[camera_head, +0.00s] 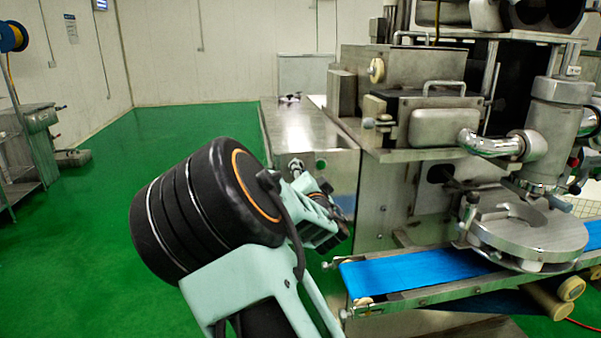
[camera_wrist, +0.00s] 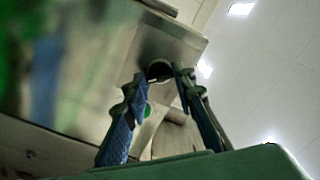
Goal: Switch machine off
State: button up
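The machine (camera_head: 400,185) is a steel unit on the right of the head view, with a blue conveyor belt (camera_head: 410,270) in front. In the wrist view, my gripper (camera_wrist: 158,74) has its two blue-padded fingers apart. A dark round knob-like part (camera_wrist: 159,71) shows between the fingertips, on a steel panel (camera_wrist: 185,42). A green round spot (camera_wrist: 147,110) shows below it, between the fingers. Whether the fingers touch the dark part cannot be told. In the head view my arm hides most of the gripper beside the steel cabinet.
The low steel cabinet (camera_head: 315,140) joins the machine's left side, with a small round fitting (camera_head: 320,163) on its face. Open green floor (camera_head: 90,225) lies to the left. A steel rack (camera_head: 22,140) stands at the far left. The belt's end projects near my arm.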

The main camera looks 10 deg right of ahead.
grip_shut()
jog(key=n+b, duration=0.1)
jog(key=b, duration=0.2)
jog(key=shift+d+f, duration=0.1)
jog(key=n+b, duration=1.5)
jog(key=n, duration=0.1)
jog(key=shift+n+b, duration=0.3)
jog(key=shift+n, duration=0.3)
jog(key=o, duration=0.9)
grip_release()
jog(key=shift+c, duration=0.2)
jog(key=shift+r, duration=0.2)
